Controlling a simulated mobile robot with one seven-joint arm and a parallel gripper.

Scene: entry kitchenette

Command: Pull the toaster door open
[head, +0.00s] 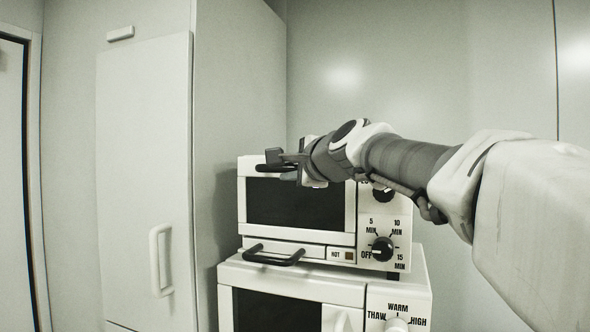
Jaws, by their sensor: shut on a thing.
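The white toaster oven (395,219) stands in the middle of the head view. Its door has a dark window (295,203) and looks shut, upright against the front. A black door handle (266,167) runs along the door's top edge. My gripper (281,160) reaches in from the right and is shut on this handle. My gripper hides the handle's right part and the oven's upper right corner. A second black handle (272,258) sticks out below the door.
The toaster oven stands on a white microwave (345,290) with a dark window and dials. A tall cabinet (145,130) with a white vertical handle (160,260) stands close on the left. A door (12,180) is at the far left. The wall behind is bare.

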